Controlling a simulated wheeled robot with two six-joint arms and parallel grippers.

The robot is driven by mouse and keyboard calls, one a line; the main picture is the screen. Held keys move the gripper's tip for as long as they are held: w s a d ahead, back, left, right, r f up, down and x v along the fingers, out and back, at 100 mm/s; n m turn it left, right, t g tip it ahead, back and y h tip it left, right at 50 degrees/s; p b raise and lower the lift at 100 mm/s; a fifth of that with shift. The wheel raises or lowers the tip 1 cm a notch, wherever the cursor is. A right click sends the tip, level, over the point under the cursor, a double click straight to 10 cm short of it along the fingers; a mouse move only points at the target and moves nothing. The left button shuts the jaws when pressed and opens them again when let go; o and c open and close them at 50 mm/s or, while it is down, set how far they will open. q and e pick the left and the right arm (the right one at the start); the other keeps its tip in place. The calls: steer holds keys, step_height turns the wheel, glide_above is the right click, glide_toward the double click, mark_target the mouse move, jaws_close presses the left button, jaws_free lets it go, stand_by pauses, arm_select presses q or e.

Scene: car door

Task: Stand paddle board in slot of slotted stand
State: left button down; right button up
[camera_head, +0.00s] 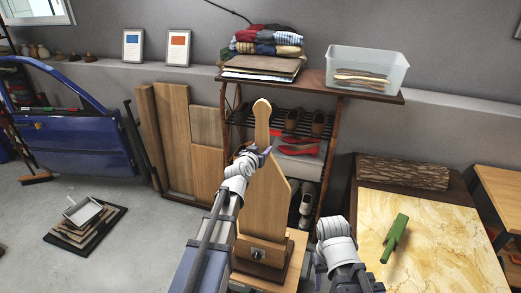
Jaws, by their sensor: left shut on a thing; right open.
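The paddle board (263,205) is light wood, with a narrow rounded handle at the top and a wide body below. It looks about upright, handle up. My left gripper (262,151) is shut on it from the left, around the shoulder below the handle. The slotted stand (262,253) is a wooden block with a dark fitting on its front, at the board's lower end. I cannot tell whether the board's bottom edge is inside the slot or just above or behind it. My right gripper (332,228) is open, to the right of the stand; its fingers are mostly hidden by the wrist.
The stand is on a small wooden support (298,240). A shelf (306,89) with clothes, a clear bin (366,70) and shoes stands behind.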

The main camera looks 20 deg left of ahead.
arm_select(q)
steer(key=shift+f+b, duration=5.95)
steer(key=shift+f, duration=0.25)
steer(key=shift+f+b, duration=0.95)
steer(key=shift+c, duration=0.4)
jaws_free()
steer(key=shift+s, duration=0.1)
steer(key=p, duration=0.2)
glide_toward(261, 178)
steer(key=shift+w+d, duration=0.15)
steer(key=shift+w, duration=0.4)
